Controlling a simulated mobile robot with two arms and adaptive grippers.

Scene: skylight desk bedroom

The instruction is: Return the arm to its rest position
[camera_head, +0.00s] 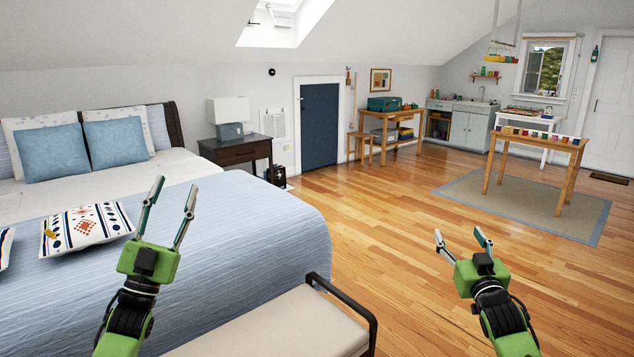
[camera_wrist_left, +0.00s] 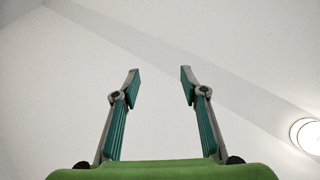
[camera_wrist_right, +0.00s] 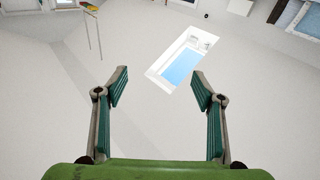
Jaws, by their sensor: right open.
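My left gripper (camera_head: 173,211) is raised in front of the bed at the left of the head view, with its fingers pointing up. Its fingers are apart and nothing is between them; the left wrist view shows the open gripper (camera_wrist_left: 159,85) against the plain sloped ceiling. My right gripper (camera_head: 462,243) is raised over the wooden floor at the lower right of the head view. It is open and empty; the right wrist view shows the gripper (camera_wrist_right: 158,85) against the pale ceiling and skylight (camera_wrist_right: 185,58).
A bed (camera_head: 250,230) with cushions fills the left side. A bench (camera_head: 275,325) with a dark rail stands at its foot, low between my arms. A wooden table (camera_head: 540,141) stands on a rug further back. Open floor lies between.

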